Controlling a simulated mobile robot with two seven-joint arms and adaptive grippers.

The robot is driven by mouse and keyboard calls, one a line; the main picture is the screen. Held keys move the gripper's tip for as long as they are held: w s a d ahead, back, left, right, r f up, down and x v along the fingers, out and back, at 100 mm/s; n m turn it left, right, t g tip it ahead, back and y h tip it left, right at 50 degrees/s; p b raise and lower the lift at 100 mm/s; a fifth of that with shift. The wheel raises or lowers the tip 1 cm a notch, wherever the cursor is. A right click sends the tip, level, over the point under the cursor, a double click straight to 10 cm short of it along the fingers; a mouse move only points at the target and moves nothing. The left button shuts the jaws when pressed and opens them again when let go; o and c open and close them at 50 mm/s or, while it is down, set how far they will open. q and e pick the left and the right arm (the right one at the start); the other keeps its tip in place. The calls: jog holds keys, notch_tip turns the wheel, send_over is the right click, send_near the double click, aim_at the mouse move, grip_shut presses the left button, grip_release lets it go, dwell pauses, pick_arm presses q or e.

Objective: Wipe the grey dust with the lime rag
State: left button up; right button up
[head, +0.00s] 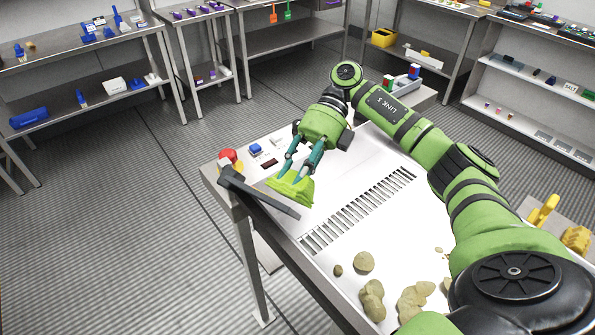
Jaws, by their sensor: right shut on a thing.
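My right gripper (297,174), at the end of the green arm from the right, is shut on the lime rag (293,190). The rag hangs from the fingertips over the far left part of the steel worktop (346,166), beside a dark grey bar; I cannot tell whether it touches the surface. Several dull beige-grey patches or lumps (372,300) lie on the near part of the worktop, partly next to my arm. I cannot tell whether these are the grey dust. My left gripper is not in view.
A slotted grate (358,211) runs across the worktop between the rag and the patches. A red button (228,156) and a dark bar (258,193) are at the left edge. Small blue and dark items lie behind the rag. Shelves stand around, with open floor at left.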

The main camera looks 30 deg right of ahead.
jog(key=shift+x, duration=0.85)
dwell(0.6)
jog(key=shift+w, duration=0.2)
jog(key=shift+w+a+b, duration=0.35)
jog(key=shift+w+a, duration=0.05)
jog(key=shift+w, duration=0.4)
jog(key=shift+f, duration=0.1)
jog(key=shift+w+a+b, duration=0.3)
jog(key=shift+w+a, duration=0.15)
jog(key=shift+w, duration=0.45)
jog(key=shift+w+a+b, duration=0.3)
jog(key=shift+w+b, duration=0.15)
jog(key=shift+w, duration=0.25)
